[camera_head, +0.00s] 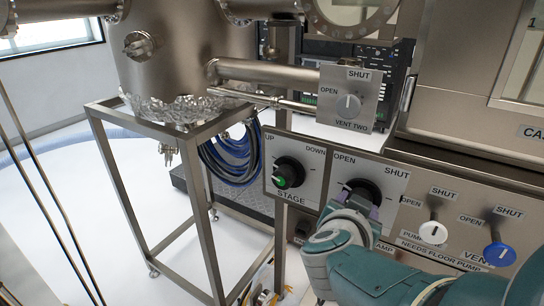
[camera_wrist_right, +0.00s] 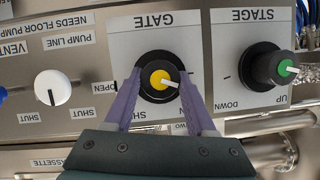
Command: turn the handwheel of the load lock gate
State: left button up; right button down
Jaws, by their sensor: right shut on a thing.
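The gate handwheel is a black knob with a yellow cap and a white pointer. It shows in the right wrist view (camera_wrist_right: 152,93), which is upside down, on a pale GATE plate (camera_wrist_right: 160,22). The pointer lies to the right and slightly down there. In the head view, the knob (camera_head: 352,187) is partly hidden by my right gripper (camera_head: 361,200). The purple fingers of that gripper, also in the right wrist view (camera_wrist_right: 160,100), stand either side of the knob and are shut on it. My left gripper is not in view.
The STAGE knob (camera_head: 289,173), with a green cap, is close on the left. The white PUMP LINE knob (camera_head: 433,233) and blue VENT knob (camera_head: 499,254) are to the right. A VENT TWO box (camera_head: 347,97) stands above, and a metal frame (camera_head: 198,200) is at left.

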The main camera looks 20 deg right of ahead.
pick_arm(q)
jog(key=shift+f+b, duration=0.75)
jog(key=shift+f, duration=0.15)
pick_arm(e)
jog(key=shift+w+n+g+h, duration=0.1)
jog(key=shift+n+g+h, duration=0.5)
jog(key=shift+n, duration=0.7)
jog(key=shift+c, duration=1.1)
grip_release()
